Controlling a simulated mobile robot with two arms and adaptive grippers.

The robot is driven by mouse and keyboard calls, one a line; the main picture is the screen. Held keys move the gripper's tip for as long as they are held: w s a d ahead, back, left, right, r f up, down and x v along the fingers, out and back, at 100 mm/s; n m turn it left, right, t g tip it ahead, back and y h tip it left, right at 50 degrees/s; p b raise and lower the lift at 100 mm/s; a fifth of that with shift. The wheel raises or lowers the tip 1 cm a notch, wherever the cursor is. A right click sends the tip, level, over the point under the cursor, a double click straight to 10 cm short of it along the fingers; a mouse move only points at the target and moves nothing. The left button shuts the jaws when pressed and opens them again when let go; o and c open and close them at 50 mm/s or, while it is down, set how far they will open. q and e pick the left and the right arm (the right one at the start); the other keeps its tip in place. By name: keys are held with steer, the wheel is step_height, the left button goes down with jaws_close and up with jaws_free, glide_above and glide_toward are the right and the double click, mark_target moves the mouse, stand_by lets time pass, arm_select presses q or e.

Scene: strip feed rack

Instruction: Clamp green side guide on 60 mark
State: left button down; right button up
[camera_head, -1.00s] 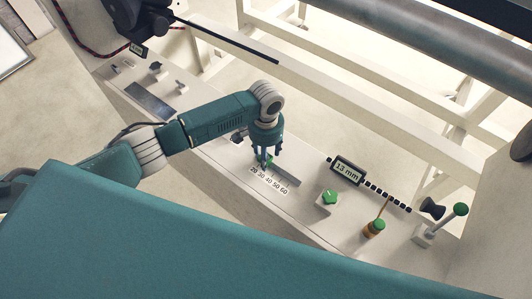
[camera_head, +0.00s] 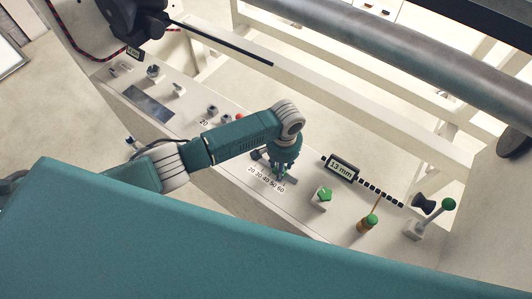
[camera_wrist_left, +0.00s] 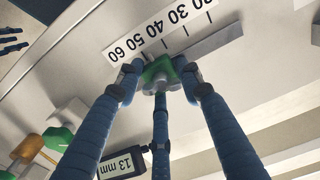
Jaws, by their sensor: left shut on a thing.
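The green side guide (camera_wrist_left: 158,68) is between the blue fingers of my left gripper (camera_wrist_left: 158,80) in the left wrist view. The fingers are closed around it. My right gripper is not in view.
A display (camera_head: 343,169) reading 13 mm stands right of the gripper. A green knob (camera_head: 324,195), an orange item with a green top (camera_head: 370,220) and a green-ball lever (camera_head: 448,204) stand further right. A metal roller (camera_head: 370,42) spans the back.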

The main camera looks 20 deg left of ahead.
arm_select(q)
steer(key=d, duration=0.3)
steer(key=shift+s+d+r, duration=0.25)
steer(key=shift+d, duration=0.1)
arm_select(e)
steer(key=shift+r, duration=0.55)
arm_select(q)
steer(key=c, duration=1.3)
jaws_free()
steer(key=shift+f, duration=0.1)
steer(key=shift+s+a+f, duration=0.1)
step_height(320, 180, up, 12)
steer(key=shift+r, duration=0.1)
